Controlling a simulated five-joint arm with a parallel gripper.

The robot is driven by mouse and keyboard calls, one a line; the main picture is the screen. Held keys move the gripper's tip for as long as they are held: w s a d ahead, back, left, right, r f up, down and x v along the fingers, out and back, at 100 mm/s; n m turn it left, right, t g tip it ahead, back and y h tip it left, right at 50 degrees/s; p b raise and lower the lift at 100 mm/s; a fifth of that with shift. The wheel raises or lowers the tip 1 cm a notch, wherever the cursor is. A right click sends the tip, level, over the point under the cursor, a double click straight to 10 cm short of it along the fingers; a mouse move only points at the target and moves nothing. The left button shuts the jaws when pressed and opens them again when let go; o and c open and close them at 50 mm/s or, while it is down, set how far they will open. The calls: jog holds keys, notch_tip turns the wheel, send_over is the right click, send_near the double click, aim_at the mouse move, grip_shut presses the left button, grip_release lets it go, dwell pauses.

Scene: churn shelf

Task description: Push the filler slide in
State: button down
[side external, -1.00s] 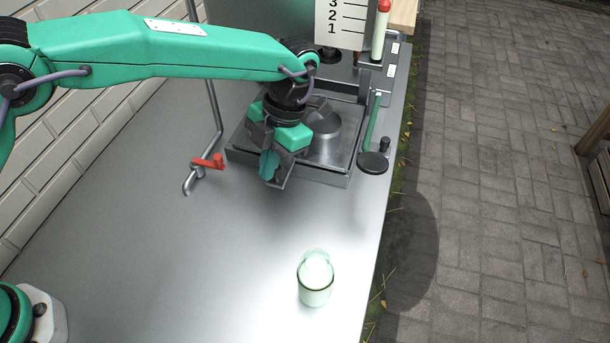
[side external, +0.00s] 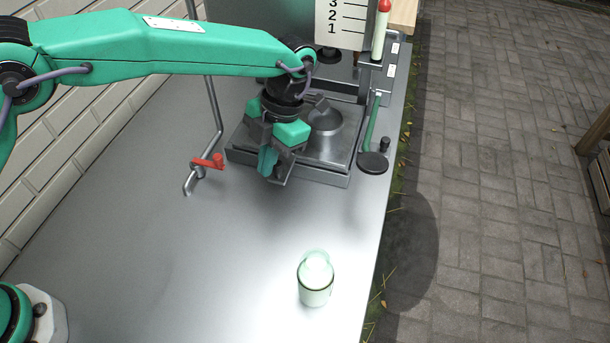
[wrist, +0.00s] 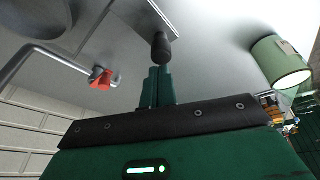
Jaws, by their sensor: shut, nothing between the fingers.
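In the wrist view a flat metal bar, likely the filler slide (wrist: 146,16), comes down from the top edge and ends in a black knob (wrist: 161,46). My gripper (wrist: 158,72) is shut and empty, its fingertips just below the knob; I cannot tell whether they touch it. In the side view my gripper (side external: 268,162) hangs at the front left of the metal filler base (side external: 322,173), which carries a grey rounded cone (side external: 325,120).
A bent pipe with a red tap (side external: 208,161) stands left of my gripper. A pale green cup (side external: 315,278) stands nearer the camera. A black disc (side external: 372,163) sits at the base's right corner by the bench edge.

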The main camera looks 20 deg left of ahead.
notch_tip(320, 180, up, 9)
jog(key=shift+s+r, duration=0.15)
jog(key=shift+r, duration=0.05)
dwell(1.1)
jog(key=s+a+r+n+t+h, duration=0.15)
jog(key=s+a+r+n, duration=0.25)
jog(key=a+n, duration=0.65)
jog(key=s+a+r+n+t+h, duration=0.1)
jog(key=s+a+r+n+t, duration=0.25)
jog(key=a+n, duration=0.7)
jog(key=s+a+n+t, duration=0.1)
jog(key=s+a+n, duration=0.4)
jog(key=n, duration=0.5)
jog(key=s+a+f+n+t, duration=0.1)
jog(key=s+a+n, duration=0.4)
jog(key=n, duration=0.5)
jog(key=shift+s+a+t, duration=0.3)
jog(key=shift+s+t, duration=0.4)
jog(key=shift+t, duration=0.1)
